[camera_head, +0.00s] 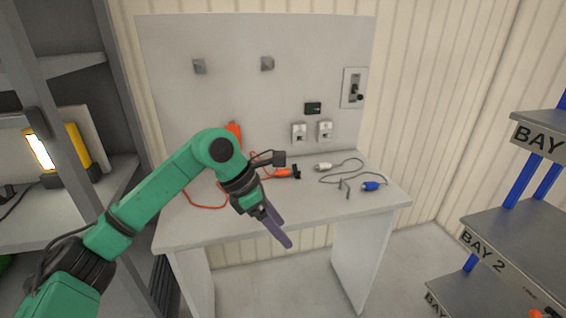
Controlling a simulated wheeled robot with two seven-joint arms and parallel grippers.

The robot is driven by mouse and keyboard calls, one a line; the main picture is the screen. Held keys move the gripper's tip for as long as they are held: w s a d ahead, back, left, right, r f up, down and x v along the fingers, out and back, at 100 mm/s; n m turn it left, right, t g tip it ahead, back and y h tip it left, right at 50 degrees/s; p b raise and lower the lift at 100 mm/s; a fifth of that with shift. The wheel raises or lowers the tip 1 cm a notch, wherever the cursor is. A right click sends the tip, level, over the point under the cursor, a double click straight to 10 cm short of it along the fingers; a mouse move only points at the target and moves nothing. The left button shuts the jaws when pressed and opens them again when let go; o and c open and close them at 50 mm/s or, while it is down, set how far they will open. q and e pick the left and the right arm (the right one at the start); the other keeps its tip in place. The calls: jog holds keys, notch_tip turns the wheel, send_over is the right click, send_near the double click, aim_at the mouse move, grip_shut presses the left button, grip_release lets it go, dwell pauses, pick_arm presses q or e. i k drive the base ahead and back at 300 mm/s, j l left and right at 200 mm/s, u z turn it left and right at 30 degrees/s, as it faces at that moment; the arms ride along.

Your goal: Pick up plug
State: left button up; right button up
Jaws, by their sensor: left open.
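My left gripper (283,238) hangs open and empty over the front edge of the workbench, its purple fingers pointing down and right. An orange plug (284,173) with a dark end lies on the bench behind it, with orange cable running left. A white plug (323,166) lies further right, joined to a grey cable. A blue plug (373,186) lies near the bench's right end, by the same grey cable. The gripper touches none of these plugs. My left arm hides part of the orange cable and bench. My right gripper is out of view.
Shelves with a lit yellow lamp (75,148) stand left. A labelled bay rack (510,240) stands right. The bench's front is clear.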

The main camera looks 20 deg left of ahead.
aim_at(287, 172)
jog(key=i+j, duration=0.25)
jog(key=i, duration=0.2)
jog(key=i+j, duration=0.25)
jog(key=i, duration=0.2)
jog(key=i+j, duration=0.25)
jog(key=i, duration=0.2)
